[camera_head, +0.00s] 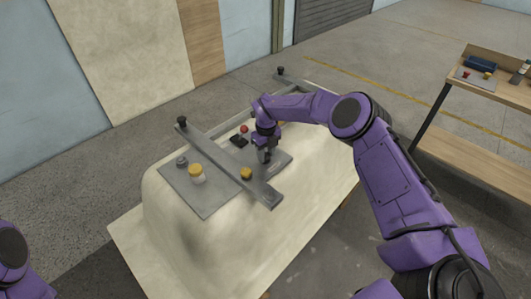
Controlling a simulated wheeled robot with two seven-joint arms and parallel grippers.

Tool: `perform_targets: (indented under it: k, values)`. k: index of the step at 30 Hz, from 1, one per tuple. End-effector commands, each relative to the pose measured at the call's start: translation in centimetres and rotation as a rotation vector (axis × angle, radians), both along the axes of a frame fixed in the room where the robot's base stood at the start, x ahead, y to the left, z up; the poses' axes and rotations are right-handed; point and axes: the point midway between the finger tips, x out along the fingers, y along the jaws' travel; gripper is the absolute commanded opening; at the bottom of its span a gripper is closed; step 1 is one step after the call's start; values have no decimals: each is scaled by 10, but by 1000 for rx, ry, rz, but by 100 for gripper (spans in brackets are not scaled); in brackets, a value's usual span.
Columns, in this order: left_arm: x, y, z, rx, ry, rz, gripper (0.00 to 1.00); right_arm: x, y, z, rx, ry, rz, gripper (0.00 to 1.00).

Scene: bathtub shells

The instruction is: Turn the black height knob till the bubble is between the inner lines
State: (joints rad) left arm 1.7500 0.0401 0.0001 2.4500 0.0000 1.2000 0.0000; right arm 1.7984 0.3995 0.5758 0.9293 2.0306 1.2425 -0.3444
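A tub shell (165,215) lies upside down on a pale board. A long grey metal bar (225,162) crosses it, with a black knob (182,121) upright at its far left end. A second bar behind has a similar black knob (280,70). I cannot tell which is the height knob. My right gripper (266,157) points down over a grey plate at the middle of the shell, apart from both knobs. Its fingers are too small and dark to tell whether they are open. The bubble and its lines cannot be made out. My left gripper is out of view.
On a grey plate (205,205) stand a yellow-topped white jar (196,173) and a small grey piece (182,161). A yellow knob (246,173), a black square (239,141) and a red ball (244,128) are near my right gripper. A wooden bench (500,92) stands at right.

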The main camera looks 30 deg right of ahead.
Motion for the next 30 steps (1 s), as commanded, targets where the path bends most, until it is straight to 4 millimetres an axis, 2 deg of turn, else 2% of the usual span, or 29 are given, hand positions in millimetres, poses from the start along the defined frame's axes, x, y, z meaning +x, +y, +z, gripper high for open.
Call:
perform_targets:
  k: [4,8,12,19,20,21,22,30]
  values:
    - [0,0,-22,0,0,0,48,0,0,-7,3,-1,-93,9]
    - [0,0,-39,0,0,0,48,1,0,-6,2,-3,-222,9]
    - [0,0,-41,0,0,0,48,1,1,0,0,-2,-280,9]
    - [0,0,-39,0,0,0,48,0,1,1,0,-2,-280,9]
    - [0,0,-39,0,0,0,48,0,1,1,0,-2,-280,49]
    - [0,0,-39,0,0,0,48,0,1,1,0,-2,-280,62]
    - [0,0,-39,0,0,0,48,0,1,1,0,-2,-280,64]
    - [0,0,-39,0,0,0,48,0,1,1,0,-1,-279,64]
